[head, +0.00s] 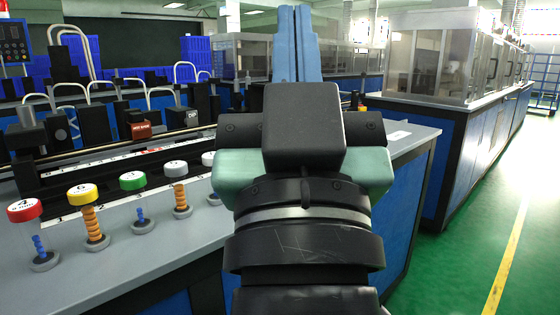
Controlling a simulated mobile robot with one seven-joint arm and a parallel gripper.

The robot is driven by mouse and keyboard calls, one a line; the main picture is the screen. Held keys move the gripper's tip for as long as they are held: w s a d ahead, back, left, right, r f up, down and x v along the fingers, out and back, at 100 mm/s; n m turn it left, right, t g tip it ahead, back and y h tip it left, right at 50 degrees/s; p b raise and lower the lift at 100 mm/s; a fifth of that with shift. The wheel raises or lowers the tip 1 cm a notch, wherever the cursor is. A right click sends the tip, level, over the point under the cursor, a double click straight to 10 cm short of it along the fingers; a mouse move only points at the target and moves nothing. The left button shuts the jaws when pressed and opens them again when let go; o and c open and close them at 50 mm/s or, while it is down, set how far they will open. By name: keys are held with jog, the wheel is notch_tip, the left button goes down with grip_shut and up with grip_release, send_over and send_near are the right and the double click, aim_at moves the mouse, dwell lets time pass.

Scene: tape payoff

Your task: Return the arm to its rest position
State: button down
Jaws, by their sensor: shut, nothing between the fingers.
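My arm rises from the bottom middle of the head view, with black and teal parts. My gripper (294,12) is at its end, with two light blue fingers pointing up in the picture and close together. The gripper is shut, and I see nothing held between the fingers. The black box and teal housing hide the base of the fingers. The gripper appears above the workbench (120,270), apart from the things I can see on it.
On the bench at left stand several capped posts, among them red (25,210), yellow (82,194) and green (133,180). A machine rail with black blocks and a brown block (141,130) runs behind them. Glass-topped cabinets (430,70) stand right. Green floor (480,225) is clear.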

jog(key=s+a+r+t+p, duration=0.1)
jog(key=s+r+p, duration=0.2)
jog(key=r+p, duration=3.5)
jog(key=shift+r, duration=0.95)
